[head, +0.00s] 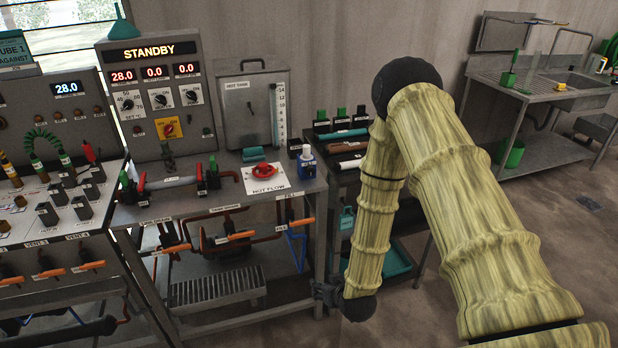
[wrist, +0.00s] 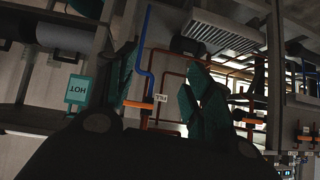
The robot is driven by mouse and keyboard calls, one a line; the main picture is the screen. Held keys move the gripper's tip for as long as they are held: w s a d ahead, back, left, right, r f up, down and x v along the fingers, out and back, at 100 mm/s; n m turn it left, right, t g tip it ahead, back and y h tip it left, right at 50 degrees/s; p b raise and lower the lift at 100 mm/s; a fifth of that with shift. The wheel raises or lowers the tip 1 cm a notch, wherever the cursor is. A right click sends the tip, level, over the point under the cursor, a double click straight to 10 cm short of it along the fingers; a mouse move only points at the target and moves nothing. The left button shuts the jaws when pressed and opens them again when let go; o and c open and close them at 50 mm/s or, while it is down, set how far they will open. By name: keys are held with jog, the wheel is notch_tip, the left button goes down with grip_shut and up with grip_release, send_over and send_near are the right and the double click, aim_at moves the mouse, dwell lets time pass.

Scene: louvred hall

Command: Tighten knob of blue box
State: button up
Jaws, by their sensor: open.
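The small blue box (head: 307,168) stands on the right end of the bench top, in the head view. A pale knob (head: 306,152) sits upright on its top, and a white label is on its front. I cannot tell how tight the knob is. My gripper (head: 324,292) is low beside the bench's right front leg, well below the box and apart from it. In the wrist view my gripper's dark teal fingers (wrist: 160,88) are spread, with nothing held between them. The blue box is not recognisable in that view.
A red handwheel (head: 264,171) on a HOT FLOW plate is left of the box. The grey hot tank (head: 252,105) stands behind. Orange-handled valves (head: 300,223) and pipes run under the bench top. A dark shelf cart (head: 345,150) with bottles stands right of the box, behind my arm.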

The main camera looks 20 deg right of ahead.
jog(key=w+d+r+t+b, duration=0.1)
jog(key=w+r+t, duration=0.1)
jog(key=w+r, duration=0.4)
jog(key=w+d+r+t+b, duration=0.1)
jog(key=w+r+t, duration=0.2)
jog(key=w, duration=0.5)
jog(key=t+b, duration=0.1)
jog(key=t, duration=0.2)
send_near(311, 172)
jog(key=shift+h, duration=0.3)
jog(key=shift+w+a+f+b, duration=0.15)
jog(key=shift+w+b, duration=0.5)
jog(key=shift+w, duration=1.75)
jog(key=shift+w+a+r+b, duration=0.15)
jog(key=shift+w+b, duration=0.5)
jog(key=shift+w, duration=1.8)
jog(key=shift+f, duration=0.15)
grip_shut()
